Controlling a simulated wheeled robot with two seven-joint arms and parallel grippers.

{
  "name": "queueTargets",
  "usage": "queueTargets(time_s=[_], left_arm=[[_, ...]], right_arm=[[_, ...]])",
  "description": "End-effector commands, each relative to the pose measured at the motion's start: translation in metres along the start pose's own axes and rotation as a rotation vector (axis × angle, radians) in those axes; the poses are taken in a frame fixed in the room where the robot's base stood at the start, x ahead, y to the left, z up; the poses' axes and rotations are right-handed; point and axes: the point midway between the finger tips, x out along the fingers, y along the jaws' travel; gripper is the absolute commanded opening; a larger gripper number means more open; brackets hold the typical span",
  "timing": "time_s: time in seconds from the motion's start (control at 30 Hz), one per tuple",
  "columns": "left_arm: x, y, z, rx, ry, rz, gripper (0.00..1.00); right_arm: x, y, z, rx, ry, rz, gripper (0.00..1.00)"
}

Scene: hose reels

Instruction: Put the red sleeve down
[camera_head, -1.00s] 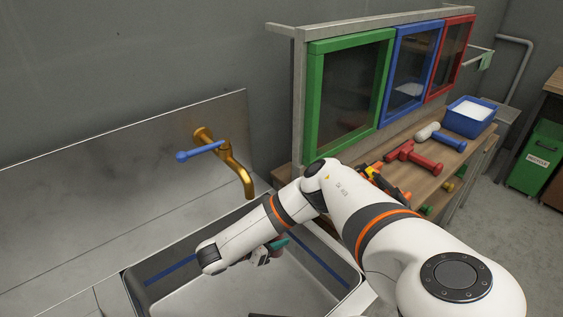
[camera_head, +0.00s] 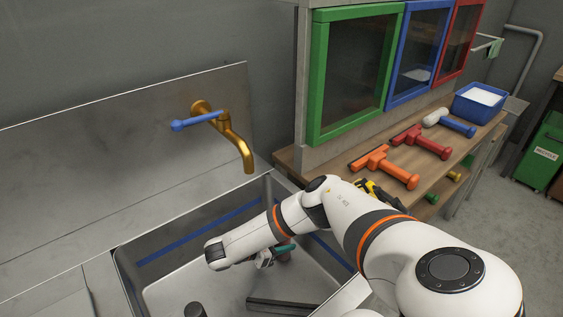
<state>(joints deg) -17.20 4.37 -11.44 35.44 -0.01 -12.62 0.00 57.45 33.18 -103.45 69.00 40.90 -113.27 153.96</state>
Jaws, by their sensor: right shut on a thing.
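My right arm reaches in from the right over the sink, and its gripper (camera_head: 267,258) is low inside the basin. Its fingers are mostly hidden behind my wrist. A small dull reddish piece (camera_head: 285,257) shows at the fingers, and I take it for the red sleeve held there. A teal part (camera_head: 284,247) shows just above it. I cannot tell whether the sleeve touches the basin floor. My left gripper is not in view.
The metal sink (camera_head: 160,300) has a brass tap (camera_head: 237,150) with a blue lever behind it. A dark bar (camera_head: 285,305) and a dark round piece (camera_head: 195,310) show low in the basin. Orange (camera_head: 385,168) and red (camera_head: 420,142) tools and a blue tub (camera_head: 480,104) occupy the right bench.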

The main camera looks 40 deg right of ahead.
Motion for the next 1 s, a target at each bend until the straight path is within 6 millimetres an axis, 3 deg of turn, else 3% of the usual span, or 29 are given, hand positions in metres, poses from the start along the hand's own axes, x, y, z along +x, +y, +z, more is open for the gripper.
queueTargets(time_s=[0.2,0.23,0.37,0.73,0.87,1.0], left_arm=[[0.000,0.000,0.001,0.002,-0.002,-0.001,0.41],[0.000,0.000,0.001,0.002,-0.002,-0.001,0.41],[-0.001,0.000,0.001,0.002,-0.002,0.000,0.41],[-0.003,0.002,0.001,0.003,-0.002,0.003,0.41],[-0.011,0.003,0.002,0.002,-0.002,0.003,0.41],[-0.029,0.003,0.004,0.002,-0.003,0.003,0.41]], right_arm=[[0.001,0.000,-0.001,0.000,0.000,-0.001,0.20],[0.001,0.000,-0.001,0.000,0.001,-0.001,0.45],[0.001,0.000,-0.001,0.000,0.001,0.000,0.65],[-0.005,0.001,0.002,0.000,0.001,0.002,0.65],[-0.025,0.001,0.004,0.000,0.003,0.004,0.65],[-0.058,0.001,0.007,-0.001,0.002,0.004,0.65]])
